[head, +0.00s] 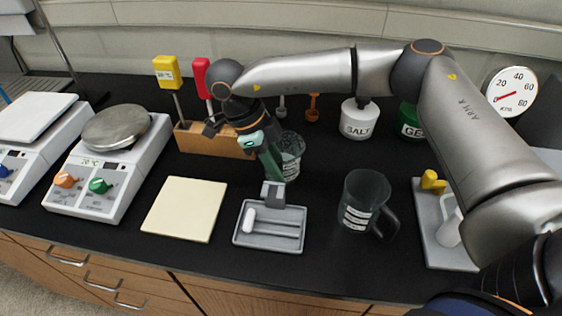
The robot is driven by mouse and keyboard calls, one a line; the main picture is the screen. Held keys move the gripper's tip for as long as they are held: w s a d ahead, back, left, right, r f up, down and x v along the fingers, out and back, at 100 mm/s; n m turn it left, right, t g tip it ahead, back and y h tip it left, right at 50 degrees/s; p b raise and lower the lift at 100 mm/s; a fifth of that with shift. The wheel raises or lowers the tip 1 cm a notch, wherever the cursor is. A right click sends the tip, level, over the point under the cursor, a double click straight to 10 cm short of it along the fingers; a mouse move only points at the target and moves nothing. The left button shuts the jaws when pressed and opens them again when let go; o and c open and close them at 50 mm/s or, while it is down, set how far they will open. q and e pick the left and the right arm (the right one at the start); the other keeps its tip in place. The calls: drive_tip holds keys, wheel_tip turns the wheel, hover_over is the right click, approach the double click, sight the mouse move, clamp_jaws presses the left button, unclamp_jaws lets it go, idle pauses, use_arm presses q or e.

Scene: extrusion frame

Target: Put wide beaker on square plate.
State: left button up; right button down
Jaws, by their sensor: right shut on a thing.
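The wide beaker (292,156), clear glass with markings, is near the middle of the bench in the head view. My right gripper (274,168) reaches down from above and is shut on the beaker's left side, with its fingers hiding part of the glass. The beaker looks upright; I cannot tell whether its base touches the bench. The square plate (185,208) is cream and flat, lies to the left and nearer the front edge, and is bare. My left gripper is not in view.
A grey tray (270,240) with a raised block lies between plate and a dark handled jug (362,198). Behind stand a wooden holder (208,141) and a salt jar (359,122). Bench between plate and holder is clear.

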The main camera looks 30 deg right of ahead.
drive_tip(key=shift+r, duration=0.25)
